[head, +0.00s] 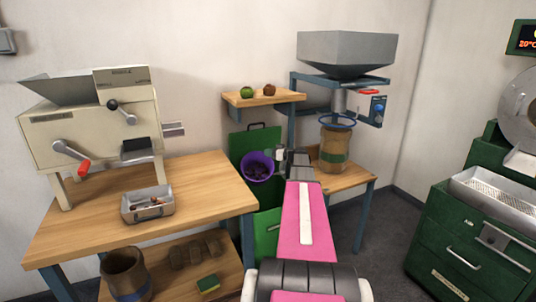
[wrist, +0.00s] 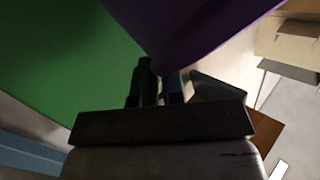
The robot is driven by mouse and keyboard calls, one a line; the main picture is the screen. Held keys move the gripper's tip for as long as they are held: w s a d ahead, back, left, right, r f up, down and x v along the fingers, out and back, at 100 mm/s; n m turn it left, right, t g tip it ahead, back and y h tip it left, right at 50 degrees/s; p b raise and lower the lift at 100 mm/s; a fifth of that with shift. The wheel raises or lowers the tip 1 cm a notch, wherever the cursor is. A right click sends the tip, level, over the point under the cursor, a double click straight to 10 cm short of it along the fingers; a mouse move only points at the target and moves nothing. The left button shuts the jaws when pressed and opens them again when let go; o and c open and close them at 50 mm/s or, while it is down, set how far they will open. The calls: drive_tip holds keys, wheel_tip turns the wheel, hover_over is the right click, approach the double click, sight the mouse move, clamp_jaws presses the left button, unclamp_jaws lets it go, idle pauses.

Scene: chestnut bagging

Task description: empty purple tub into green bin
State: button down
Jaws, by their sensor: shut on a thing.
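The purple tub (head: 246,162) hangs in the air in the middle of the head view, its mouth facing me and dark brown contents inside. My gripper (head: 279,157) is shut on the tub's right side. In the wrist view the tub (wrist: 205,25) fills the top above my fingers (wrist: 160,85), dark and close; the exact grip is hard to see. The green bin (head: 240,143), with a dark handle on its top edge, stands behind the tub between the two tables. Its green side (wrist: 65,60) fills the left of the wrist view. The inside of the bin is hidden.
A wooden table (head: 205,185) with a cream machine (head: 95,130) and a metal tray (head: 135,213) stands left. At right a hopper (head: 347,50) stands over a sack (head: 334,150). A small shelf (head: 245,99) is above the bin. A green cabinet (head: 450,235) is far right.

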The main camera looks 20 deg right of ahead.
drive_tip(key=s+n+y, duration=0.1)
drive_tip(key=s, duration=0.1)
drive_tip(key=s+a+n+t+y, duration=0.1)
drive_tip(key=s+n, duration=0.1)
drive_tip(key=s+n+t, duration=0.1)
drive_tip(key=s+n, duration=0.1)
drive_tip(key=shift+a+y, duration=0.25)
drive_tip(key=shift+y, duration=0.15)
drive_tip(key=s+a+f+n+g+y, duration=0.2)
drive_tip(key=s+f+n+y, duration=0.2)
drive_tip(key=s+n, duration=0.5)
drive_tip(key=shift+s+a+f+n+g+y, duration=0.2)
drive_tip(key=shift+s+n+g+y, duration=0.15)
drive_tip(key=shift+n+y, duration=1.1)
